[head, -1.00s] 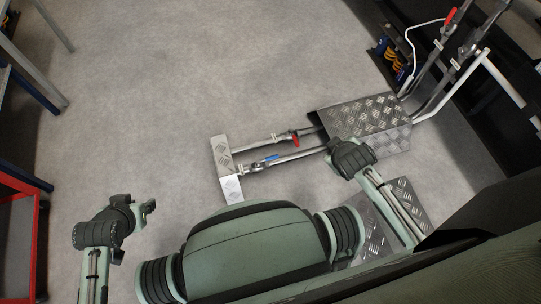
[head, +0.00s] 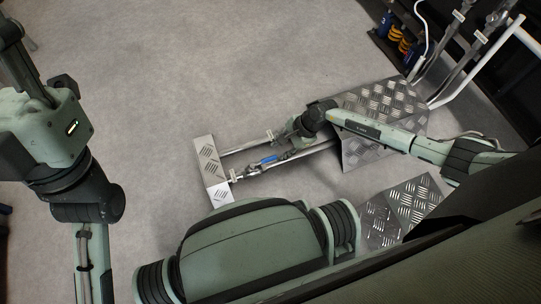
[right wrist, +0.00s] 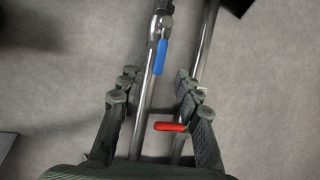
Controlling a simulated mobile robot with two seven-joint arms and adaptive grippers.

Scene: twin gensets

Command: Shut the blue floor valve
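The blue valve handle (head: 268,160) is on a low pipe just above the floor. In the right wrist view the blue handle (right wrist: 161,57) lies roughly along its pipe, ahead of my fingertips. My right gripper (right wrist: 158,88) is open and empty, with its fingers spread either side of the blue handle's pipe, apart from the handle. In the head view my right gripper (head: 286,146) is over the pipes beside the blue handle and partly covers them. My left arm is raised at the left of the head view; its finger state is unclear.
A red handle (right wrist: 170,126) sits crosswise on the neighbouring pipe, close between my right fingers. A metal tread plate (head: 211,168) stands at the pipes' left end, and a larger one (head: 385,100) covers their right part. The floor (head: 200,75) beyond is clear.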

